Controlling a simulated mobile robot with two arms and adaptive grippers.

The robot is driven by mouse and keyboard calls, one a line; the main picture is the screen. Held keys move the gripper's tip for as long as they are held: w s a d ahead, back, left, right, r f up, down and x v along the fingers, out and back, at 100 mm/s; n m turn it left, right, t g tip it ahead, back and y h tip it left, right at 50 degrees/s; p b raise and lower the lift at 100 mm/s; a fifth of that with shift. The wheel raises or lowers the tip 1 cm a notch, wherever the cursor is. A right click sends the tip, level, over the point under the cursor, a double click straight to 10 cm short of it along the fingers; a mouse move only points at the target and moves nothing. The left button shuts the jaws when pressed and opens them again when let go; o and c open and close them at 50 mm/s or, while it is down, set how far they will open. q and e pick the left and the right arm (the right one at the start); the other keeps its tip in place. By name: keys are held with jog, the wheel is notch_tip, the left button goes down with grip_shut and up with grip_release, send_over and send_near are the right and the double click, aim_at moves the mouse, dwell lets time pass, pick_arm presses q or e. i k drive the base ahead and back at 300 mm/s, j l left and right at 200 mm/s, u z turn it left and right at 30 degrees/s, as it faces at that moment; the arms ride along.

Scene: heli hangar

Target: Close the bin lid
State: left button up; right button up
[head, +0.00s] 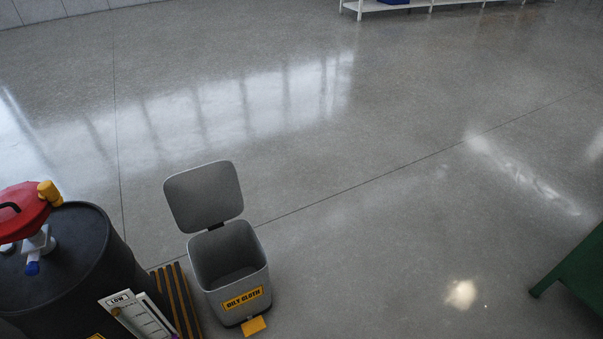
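A dark hinge joins the lid to the rear rim. The part of the bin's inside that shows looks empty. A yellow pedal (253,326) sticks out at the bin's front foot. Neither of my grippers is in view.
A black drum (75,270) with a red-topped fitting (22,210) stands left of the bin. A black-and-yellow striped piece (177,300) and a "LOW" panel (138,316) lie between. A green object (575,272) is at right. The floor right of the bin is clear.

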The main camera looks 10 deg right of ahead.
aim_at(200, 198)
jog(key=i+l+z, duration=0.2)
jog(key=z, duration=0.25)
jog(key=i+l+z, duration=0.5)
jog(key=z, duration=0.35)
jog(key=i+u, duration=0.15)
jog(key=i, duration=0.35)
jog(key=i+l+u, duration=0.2)
jog(key=i, duration=0.25)
jog(key=i+j+u, duration=0.15)
jog(key=i+u, duration=0.15)
jog(key=u, duration=0.15)
jog(key=i+u, duration=0.7)
jog(key=u, duration=0.15)
jog(key=i+l+u, duration=0.25)
jog(key=u, duration=0.15)
jog(key=i+l+u, duration=0.3)
jog(key=u, duration=0.15)
jog(key=i+l+u, duration=0.1)
jog(key=i+u, duration=0.15)
jog(key=u, duration=0.25)
jog(key=i+l+u, duration=0.25)
jog(key=u, duration=0.25)
jog(key=i+l+u, duration=0.2)
jog(key=u, duration=0.3)
jog(key=i+l+u, duration=0.1)
jog(key=l+u, duration=0.85)
jog(key=i+j, duration=0.05)
jog(key=j, duration=0.05)
